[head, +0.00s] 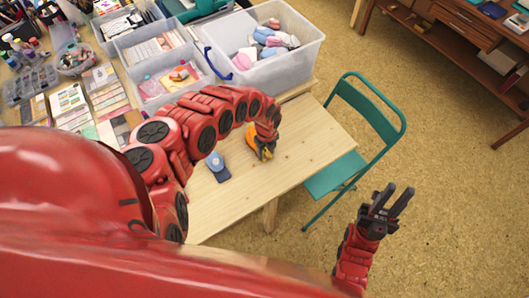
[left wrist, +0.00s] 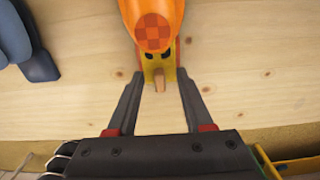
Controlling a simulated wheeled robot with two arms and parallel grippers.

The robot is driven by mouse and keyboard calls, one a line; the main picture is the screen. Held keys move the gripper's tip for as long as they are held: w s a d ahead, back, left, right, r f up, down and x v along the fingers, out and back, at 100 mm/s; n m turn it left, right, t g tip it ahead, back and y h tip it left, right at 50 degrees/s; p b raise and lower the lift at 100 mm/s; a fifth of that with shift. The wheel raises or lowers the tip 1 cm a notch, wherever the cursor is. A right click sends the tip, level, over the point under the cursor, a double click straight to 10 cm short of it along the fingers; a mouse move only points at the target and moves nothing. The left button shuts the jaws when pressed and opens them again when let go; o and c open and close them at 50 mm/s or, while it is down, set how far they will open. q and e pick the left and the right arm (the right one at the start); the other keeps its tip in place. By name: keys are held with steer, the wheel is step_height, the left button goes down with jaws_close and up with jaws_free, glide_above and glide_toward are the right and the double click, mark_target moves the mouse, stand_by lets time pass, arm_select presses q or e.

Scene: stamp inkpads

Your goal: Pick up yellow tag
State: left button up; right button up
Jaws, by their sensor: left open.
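An orange-and-yellow object stands on the wooden table. Its orange, rounded part (head: 251,134) has a red checkered end in the left wrist view (left wrist: 153,32). Its yellow part (left wrist: 155,63), with a small tan peg, lies just under that end. My left gripper (left wrist: 159,76) is open, its fingertips on either side of the yellow part; I cannot tell whether they touch it. In the head view my left gripper (head: 264,152) partly covers the object. My right gripper (head: 399,190) is open and empty, off the table to the right.
A blue stamp-like object (head: 217,166) lies to the left on the table and shows in the left wrist view (left wrist: 32,45). Clear bins (head: 265,70) and craft supplies fill the back. A green chair (head: 340,172) stands beside the table. The table's front area is clear.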

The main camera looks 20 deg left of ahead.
arm_select(q)
steer(key=shift+c, duration=0.2)
jaws_close()
stand_by(0.5)
